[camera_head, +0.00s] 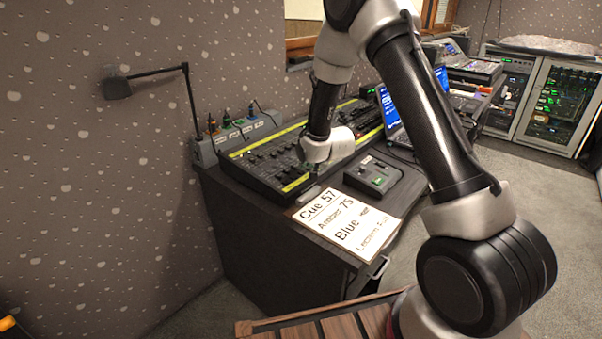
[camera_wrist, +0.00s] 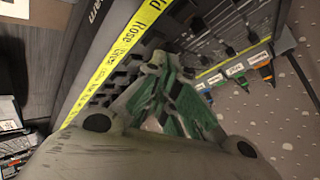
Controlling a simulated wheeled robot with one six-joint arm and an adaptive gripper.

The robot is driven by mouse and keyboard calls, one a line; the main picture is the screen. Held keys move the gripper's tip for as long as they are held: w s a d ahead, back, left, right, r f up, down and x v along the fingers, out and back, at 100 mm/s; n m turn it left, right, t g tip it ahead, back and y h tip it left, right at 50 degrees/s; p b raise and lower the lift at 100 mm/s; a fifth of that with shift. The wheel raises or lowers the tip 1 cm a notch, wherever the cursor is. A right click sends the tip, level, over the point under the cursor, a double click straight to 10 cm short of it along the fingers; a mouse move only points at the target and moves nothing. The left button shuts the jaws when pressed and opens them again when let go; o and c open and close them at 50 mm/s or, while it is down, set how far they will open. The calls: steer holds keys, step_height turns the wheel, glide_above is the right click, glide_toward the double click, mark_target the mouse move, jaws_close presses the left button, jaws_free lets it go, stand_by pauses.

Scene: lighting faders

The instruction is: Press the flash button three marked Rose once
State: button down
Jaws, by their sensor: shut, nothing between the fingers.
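The black lighting desk (camera_head: 262,163) lies on the table, with rows of faders and yellow label strips. In the wrist view the yellow strip (camera_wrist: 112,62) reads "Rose" beside another name that looks like "Blue"; the rest is too small to read. Dark buttons run beside this strip. My gripper (camera_wrist: 170,80) is shut and empty, its green-padded fingers over the button rows close to the Rose label. I cannot tell whether the tips touch a button, and the fingers hide the keys beneath them. In the head view my wrist hides the fingertips and part of the desk.
A white cue sheet (camera_head: 338,222) lies at the table's front. A socket strip with coloured plugs (camera_head: 235,131) runs behind, by a black lamp (camera_head: 117,88).

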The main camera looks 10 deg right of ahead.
mark_target(306, 174)
steer(key=shift+f, duration=0.5)
stand_by(0.8)
steer(key=shift+r, duration=0.75)
steer(key=r, duration=0.5)
steer(key=shift+s+d, duration=0.1)
steer(key=shift+s, duration=0.15)
stand_by(0.4)
